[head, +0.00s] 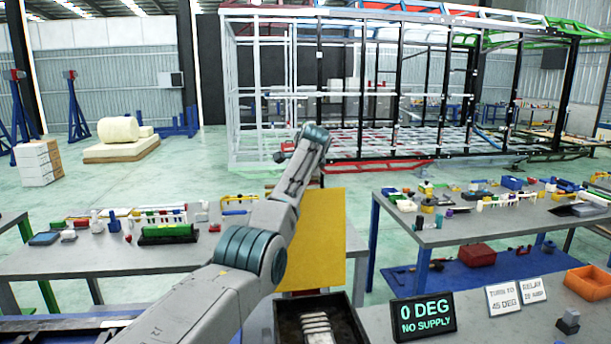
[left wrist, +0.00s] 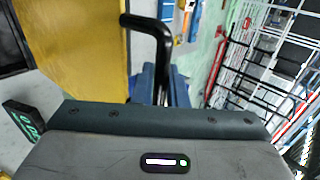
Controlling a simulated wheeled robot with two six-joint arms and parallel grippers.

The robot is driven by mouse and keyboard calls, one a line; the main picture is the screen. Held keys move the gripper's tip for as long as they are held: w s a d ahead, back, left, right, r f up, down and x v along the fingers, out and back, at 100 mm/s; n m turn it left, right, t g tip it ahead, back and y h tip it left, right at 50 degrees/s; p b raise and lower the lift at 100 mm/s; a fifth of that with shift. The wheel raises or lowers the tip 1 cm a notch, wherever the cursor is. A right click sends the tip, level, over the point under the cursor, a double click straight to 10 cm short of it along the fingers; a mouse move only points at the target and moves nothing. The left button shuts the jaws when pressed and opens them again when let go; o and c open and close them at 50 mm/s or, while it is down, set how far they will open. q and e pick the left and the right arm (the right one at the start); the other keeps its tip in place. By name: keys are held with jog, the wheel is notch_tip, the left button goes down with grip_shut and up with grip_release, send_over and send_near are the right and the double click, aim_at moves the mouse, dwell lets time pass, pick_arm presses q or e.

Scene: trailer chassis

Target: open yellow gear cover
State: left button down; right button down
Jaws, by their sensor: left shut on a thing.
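The yellow gear cover (head: 327,235) stands raised behind a dark open box (head: 345,310), and pale ribbed parts (head: 318,326) show inside the box. My left arm crosses in front of the cover's left part. In the left wrist view the cover (left wrist: 80,50) fills the upper left, with a bent black handle (left wrist: 147,24) beside its edge. My left gripper (left wrist: 165,84) is shut on the handle, its blue fingers on either side of the bar. The head view mostly hides the fingers behind my arm. My right gripper is in neither view.
A sign (head: 423,316) reading "0 DEG NO SUPPLY" stands right of the box. Grey workbenches with small parts stand left (head: 60,262) and right (head: 450,232). An orange bin (head: 590,282) lies at far right. A trailer frame (head: 400,95) stands behind.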

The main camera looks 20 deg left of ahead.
pick_arm(q)
jog(key=shift+f, duration=0.15)
jog(key=c, duration=1.7)
grip_release()
jog(key=shift+o, duration=0.8)
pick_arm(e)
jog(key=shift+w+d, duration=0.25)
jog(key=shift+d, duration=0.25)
